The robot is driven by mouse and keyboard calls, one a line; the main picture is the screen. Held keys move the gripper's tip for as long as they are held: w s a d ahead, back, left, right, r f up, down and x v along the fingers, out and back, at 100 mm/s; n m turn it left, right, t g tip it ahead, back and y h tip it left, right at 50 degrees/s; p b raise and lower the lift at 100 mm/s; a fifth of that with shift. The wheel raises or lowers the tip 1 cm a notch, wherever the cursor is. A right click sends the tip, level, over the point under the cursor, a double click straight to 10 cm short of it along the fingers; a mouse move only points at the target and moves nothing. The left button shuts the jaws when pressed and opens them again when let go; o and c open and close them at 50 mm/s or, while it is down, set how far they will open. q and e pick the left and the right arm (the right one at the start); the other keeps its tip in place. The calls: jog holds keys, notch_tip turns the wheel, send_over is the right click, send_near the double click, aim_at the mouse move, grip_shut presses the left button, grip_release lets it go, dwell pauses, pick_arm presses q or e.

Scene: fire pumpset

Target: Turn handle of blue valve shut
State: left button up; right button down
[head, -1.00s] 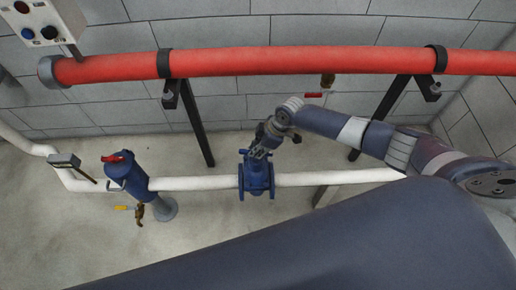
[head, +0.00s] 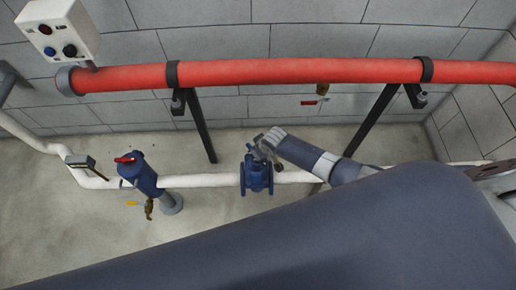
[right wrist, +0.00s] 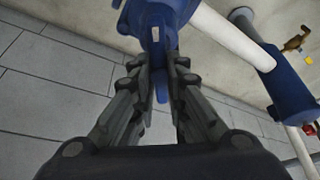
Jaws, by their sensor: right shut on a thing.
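The blue valve (head: 257,180) sits in the white horizontal pipe near the middle of the head view. In the right wrist view the blue valve (right wrist: 155,22) shows at the top, just beyond the fingers. My right gripper (head: 259,148) is at the valve's top, its arm coming in from the right. In the right wrist view the right gripper (right wrist: 160,75) has its fingers on either side of a blue piece, the valve's handle (right wrist: 162,92), and is shut on it. The fingers hide part of the handle. My left gripper is in neither view.
A thick red pipe (head: 290,72) on black brackets runs along the grey block wall. A control box (head: 58,30) is at upper left. The floor is bare.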

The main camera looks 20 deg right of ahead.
jog(key=shift+s+a+m+h+p, duration=0.15)
jog(key=shift+m+p, duration=0.1)
jog(key=shift+m, duration=0.25)
jog(key=shift+s+a+m+h+p, duration=0.1)
jog(key=shift+m+h+p, duration=0.1)
jog(key=shift+m, duration=0.3)
jog(key=shift+m+h, duration=0.35)
jog(key=shift+m, duration=0.45)
jog(key=shift+w+f+m+h, duration=0.1)
jog(key=shift+m+h, duration=0.5)
jog(key=shift+m, duration=1.1)
jog(key=c, duration=1.6)
grip_release()
